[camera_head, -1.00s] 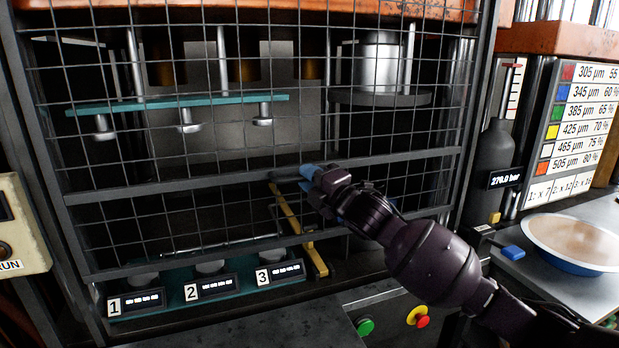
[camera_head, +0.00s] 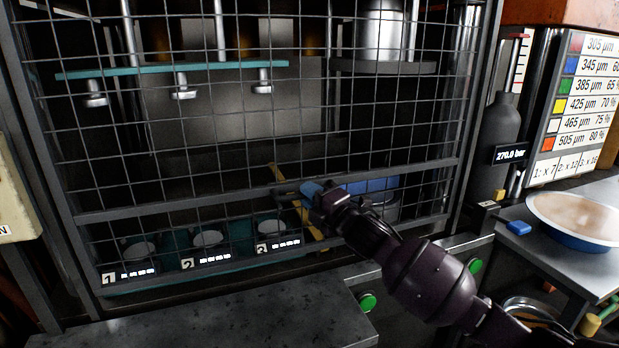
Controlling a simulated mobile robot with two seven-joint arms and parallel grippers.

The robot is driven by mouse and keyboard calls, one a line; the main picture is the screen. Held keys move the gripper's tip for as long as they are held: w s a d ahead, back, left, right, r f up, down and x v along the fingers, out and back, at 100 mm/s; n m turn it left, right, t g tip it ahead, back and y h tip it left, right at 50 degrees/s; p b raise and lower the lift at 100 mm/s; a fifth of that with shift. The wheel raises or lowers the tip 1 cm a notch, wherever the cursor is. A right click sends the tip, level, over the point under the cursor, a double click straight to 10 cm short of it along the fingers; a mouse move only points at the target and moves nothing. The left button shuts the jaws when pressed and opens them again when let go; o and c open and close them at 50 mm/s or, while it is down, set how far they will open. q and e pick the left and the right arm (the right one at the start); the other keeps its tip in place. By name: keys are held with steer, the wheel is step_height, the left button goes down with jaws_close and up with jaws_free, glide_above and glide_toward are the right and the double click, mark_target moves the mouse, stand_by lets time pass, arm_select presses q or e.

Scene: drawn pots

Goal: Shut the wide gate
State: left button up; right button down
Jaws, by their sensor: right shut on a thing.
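The wide gate (camera_head: 180,204) is a dark frame with wire mesh and a crossbar, across the front of the press. Its lower mesh now covers the three numbered stations, and its bottom edge is low, near the grey ledge. My right gripper (camera_head: 313,190) reaches in from the lower right, and its blue fingertips are shut at the gate's crossbar. The fingers hide the exact spot of the grip. My left gripper is not in view.
A grey ledge (camera_head: 230,315) lies in front.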

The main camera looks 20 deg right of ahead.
step_height(320, 180, down, 6)
steer(key=shift+r+b, duration=0.1)
steer(key=shift+b, duration=0.8)
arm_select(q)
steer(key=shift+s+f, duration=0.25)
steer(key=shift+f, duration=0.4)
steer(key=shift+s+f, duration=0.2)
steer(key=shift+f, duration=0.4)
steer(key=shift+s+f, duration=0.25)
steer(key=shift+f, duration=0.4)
arm_select(e)
steer(key=shift+f, duration=0.25)
steer(key=c, duration=1.2)
jaws_free()
steer(key=shift+o, duration=0.5)
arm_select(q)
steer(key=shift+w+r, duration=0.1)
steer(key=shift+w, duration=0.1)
arm_select(e)
steer(key=shift+r, duration=0.1)
steer(key=shift+s, duration=0.1)
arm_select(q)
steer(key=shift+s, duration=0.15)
arm_select(e)
steer(key=v, duration=1)
steer(key=shift+s+d, duration=0.2)
steer(key=shift+s, duration=0.15)
